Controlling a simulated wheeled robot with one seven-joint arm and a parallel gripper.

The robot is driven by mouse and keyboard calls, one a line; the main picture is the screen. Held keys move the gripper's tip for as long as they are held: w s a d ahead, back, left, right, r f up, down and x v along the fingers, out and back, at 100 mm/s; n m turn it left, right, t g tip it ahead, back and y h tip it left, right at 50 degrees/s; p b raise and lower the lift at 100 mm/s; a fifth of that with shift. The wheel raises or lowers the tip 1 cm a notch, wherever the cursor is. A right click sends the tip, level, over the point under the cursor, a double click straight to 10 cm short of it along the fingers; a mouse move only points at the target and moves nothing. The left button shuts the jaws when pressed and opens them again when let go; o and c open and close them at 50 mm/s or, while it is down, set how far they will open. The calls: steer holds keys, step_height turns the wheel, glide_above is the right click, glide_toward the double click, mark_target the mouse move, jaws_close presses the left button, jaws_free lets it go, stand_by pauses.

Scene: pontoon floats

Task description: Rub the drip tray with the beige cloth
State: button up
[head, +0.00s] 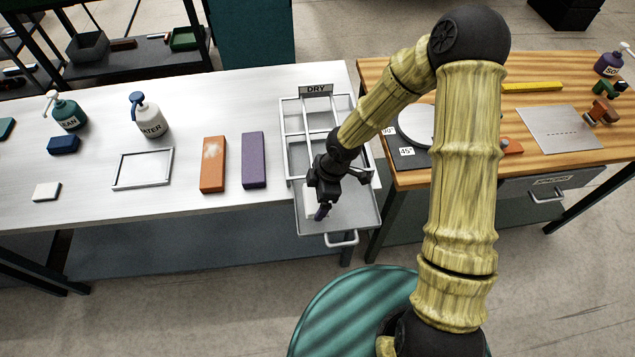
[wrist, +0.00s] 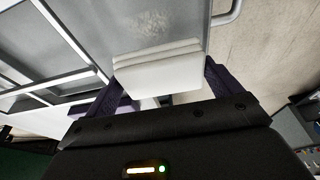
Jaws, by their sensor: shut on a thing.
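The drip tray (head: 358,212) is a flat grey tray with a bar handle, jutting from the table's front edge below the rack. It fills the upper part of the wrist view (wrist: 120,35), where a pale smudge lies on its surface. My gripper (head: 321,210) is over the tray, pointing down. Its purple fingers are shut on the folded beige cloth (wrist: 158,72), which looks almost white. In the head view the cloth (head: 309,202) shows only partly beside the fingers. The cloth is at or just above the tray surface; I cannot tell whether it touches.
The white-framed DRY rack (head: 287,135) stands just behind the tray. To its left are a purple block (head: 253,160), an orange block (head: 213,165), an empty frame (head: 143,168) and a WATER bottle (head: 150,120). A wooden bench (head: 560,80) is at right.

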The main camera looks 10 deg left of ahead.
steer(key=shift+a+r+p, duration=0.1)
steer(key=shift+r+p, duration=1)
steer(key=shift+r, duration=0.45)
steer(key=shift+f, duration=0.1)
